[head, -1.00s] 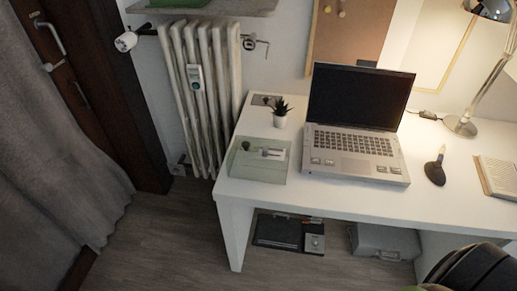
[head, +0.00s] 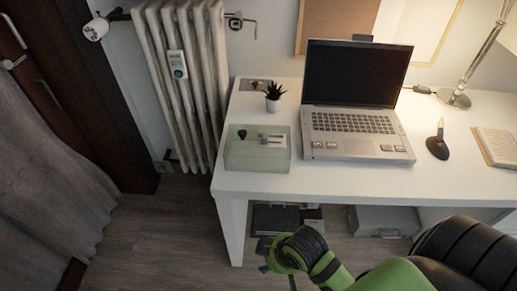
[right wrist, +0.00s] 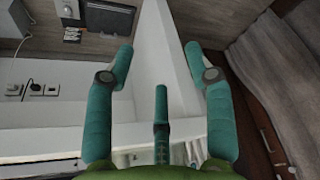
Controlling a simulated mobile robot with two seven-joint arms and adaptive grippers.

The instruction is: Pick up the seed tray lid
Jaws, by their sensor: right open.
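A pale, translucent green box shape, which looks like the seed tray lid (head: 257,158), sits near the front left corner of the white desk in the head view. A small dark knob-like thing and a small grey and white item show at its top; I cannot tell whether they are on it or inside it. My right gripper (head: 264,257) is low in front of the desk, below its top and apart from the lid. In the right wrist view its teal fingers (right wrist: 158,65) are spread open and empty. I cannot make out the lid there. My left gripper is not in view.
An open laptop (head: 355,135) stands right of the lid, and a small potted plant (head: 273,104) stands behind it. The desk's front edge (head: 330,180) lies between my right gripper and the lid. A radiator (head: 185,90) is to the left.

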